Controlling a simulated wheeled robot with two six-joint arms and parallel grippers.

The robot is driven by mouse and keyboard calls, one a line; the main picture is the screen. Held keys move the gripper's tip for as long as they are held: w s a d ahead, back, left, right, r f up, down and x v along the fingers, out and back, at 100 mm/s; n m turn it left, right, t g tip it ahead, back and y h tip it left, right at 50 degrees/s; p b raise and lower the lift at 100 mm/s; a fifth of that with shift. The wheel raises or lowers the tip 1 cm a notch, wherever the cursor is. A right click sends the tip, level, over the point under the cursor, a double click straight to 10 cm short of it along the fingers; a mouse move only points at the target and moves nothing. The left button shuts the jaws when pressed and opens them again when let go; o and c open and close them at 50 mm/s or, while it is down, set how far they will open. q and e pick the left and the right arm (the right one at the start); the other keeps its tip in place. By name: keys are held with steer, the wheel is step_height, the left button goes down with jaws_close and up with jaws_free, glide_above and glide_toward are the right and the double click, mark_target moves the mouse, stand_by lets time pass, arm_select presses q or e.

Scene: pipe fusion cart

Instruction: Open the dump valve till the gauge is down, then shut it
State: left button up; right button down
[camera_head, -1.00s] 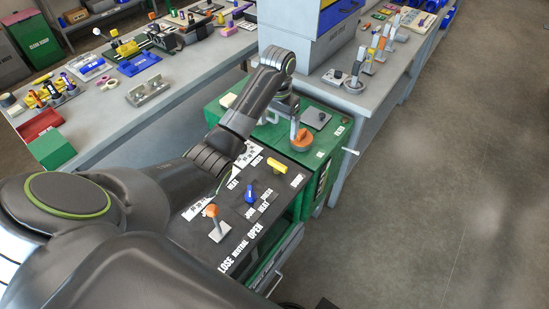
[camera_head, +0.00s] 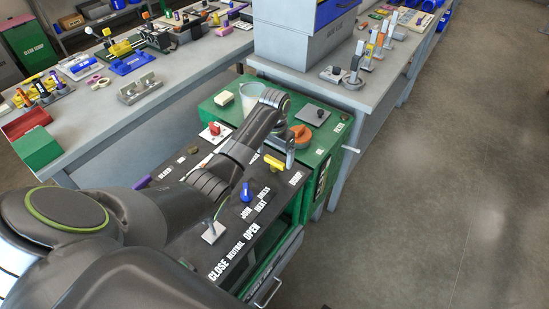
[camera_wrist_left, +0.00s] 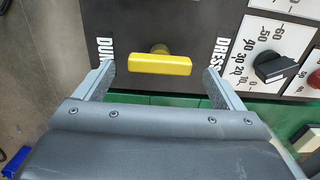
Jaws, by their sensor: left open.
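The yellow valve handle (camera_head: 280,164) sits on the dark panel of the green cart. In the left wrist view the yellow handle (camera_wrist_left: 160,64) lies crosswise, near a partly covered label that starts "DU". My left gripper (camera_head: 289,153) is over the panel just behind the handle. In the wrist view its fingers (camera_wrist_left: 160,82) are open, one near each end of the handle, with gaps. A white dial plate (camera_wrist_left: 263,42) with numbers and a black knob (camera_wrist_left: 275,68) shows to the right there. I cannot make out a gauge needle. My right gripper is not in view.
A blue knob (camera_head: 246,192) and a lever base (camera_head: 213,232) stand on the panel; my arm hides the lever's top. An orange round part (camera_head: 302,136) sits behind the gripper on the cart. Grey benches stand left and behind. The floor at right is clear.

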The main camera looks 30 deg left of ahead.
mark_target(275, 165)
arm_select(q)
steer(key=shift+f, duration=1.1)
steer(key=c, duration=1)
steer(key=shift+r+n+p, duration=0.25)
steer(key=shift+n+p, duration=0.05)
steer(key=shift+p, duration=0.4)
steer(key=shift+f+n+p, duration=0.2)
steer(key=shift+n+p, duration=0.1)
steer(key=shift+n, duration=0.1)
